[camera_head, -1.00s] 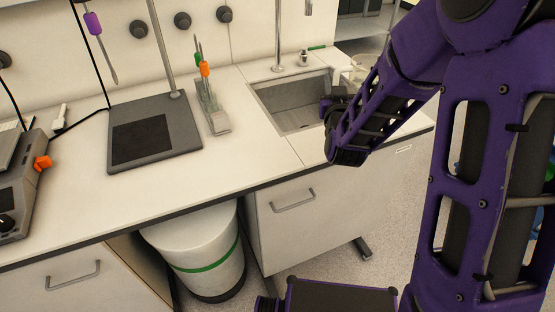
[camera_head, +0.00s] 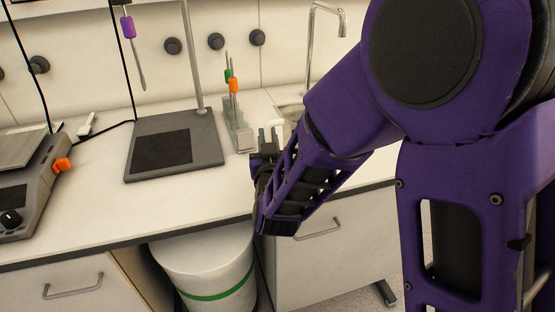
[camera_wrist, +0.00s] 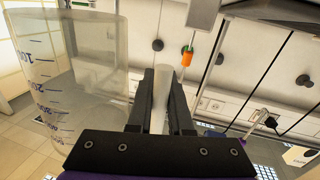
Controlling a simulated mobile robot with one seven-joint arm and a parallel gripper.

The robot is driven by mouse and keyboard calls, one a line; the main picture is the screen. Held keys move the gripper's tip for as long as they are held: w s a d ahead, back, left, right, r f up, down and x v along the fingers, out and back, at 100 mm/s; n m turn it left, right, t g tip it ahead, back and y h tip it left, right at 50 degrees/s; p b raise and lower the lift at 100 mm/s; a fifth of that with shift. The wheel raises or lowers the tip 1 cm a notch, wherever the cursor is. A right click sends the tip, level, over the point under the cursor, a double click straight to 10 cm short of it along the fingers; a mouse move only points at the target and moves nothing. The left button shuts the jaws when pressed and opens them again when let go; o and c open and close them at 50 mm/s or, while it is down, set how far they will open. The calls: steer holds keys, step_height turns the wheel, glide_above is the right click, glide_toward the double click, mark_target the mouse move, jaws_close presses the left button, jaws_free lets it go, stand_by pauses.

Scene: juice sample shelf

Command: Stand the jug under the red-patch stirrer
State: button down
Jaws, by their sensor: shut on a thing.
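The clear jug (camera_wrist: 45,85) with blue scale marks fills the left of the wrist view. Its pale handle (camera_wrist: 159,108) is between the fingers of my gripper (camera_wrist: 162,88), which is shut on it. In the head view my gripper (camera_head: 266,152) is over the bench near its front edge, right of the grey stand plate (camera_head: 205,150); the jug is mostly hidden by my arm there. A stirrer with a purple patch (camera_head: 128,27) hangs at upper left. Stirrers with orange (camera_head: 234,86) and green (camera_head: 228,75) patches stand in a clear rack. I see no clearly red patch.
The plate carries a dark square (camera_head: 162,149) and an upright rod (camera_head: 190,55). A balance-like device (camera_head: 40,190) with an orange knob (camera_head: 62,165) stands at left. A sink is partly hidden behind my arm. Bench space in front of the plate is clear.

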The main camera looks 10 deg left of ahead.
steer(key=shift+f+b, duration=0.35)
steer(key=shift+f, duration=2.1)
steer(key=shift+f, duration=0.1)
steer(key=shift+f, duration=0.15)
steer(key=c, duration=0.8)
jaws_free()
steer(key=shift+c, duration=0.2)
